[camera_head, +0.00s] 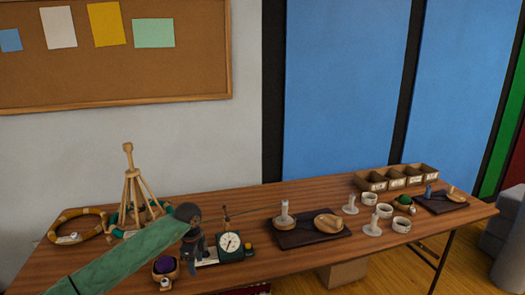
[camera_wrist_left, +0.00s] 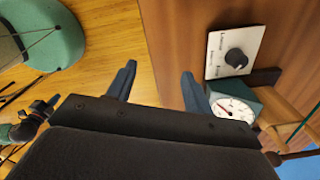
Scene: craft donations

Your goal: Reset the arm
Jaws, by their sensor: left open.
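My left arm comes in from the left of the head view, over the table's (camera_head: 280,262) left part. Its dark left gripper (camera_head: 193,262) hangs near the table's front edge, just left of a teal device with a round white dial (camera_head: 229,243). In the left wrist view the two blue-grey fingers of the gripper (camera_wrist_left: 158,75) are spread apart with nothing between them. Wooden floor and the table's brown edge show beyond them. The dial device (camera_wrist_left: 232,108) is to the right of the fingers. My right gripper is in neither view.
A bowl with a purple ball (camera_head: 165,268) stands close to the left gripper. A wooden tripod stand (camera_head: 130,185) and a ring (camera_head: 77,226) are at left. A white plate with a black knob (camera_wrist_left: 233,52) lies near the dial. Dark trays (camera_head: 300,238), white cups and wooden boxes (camera_head: 398,179) fill the right.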

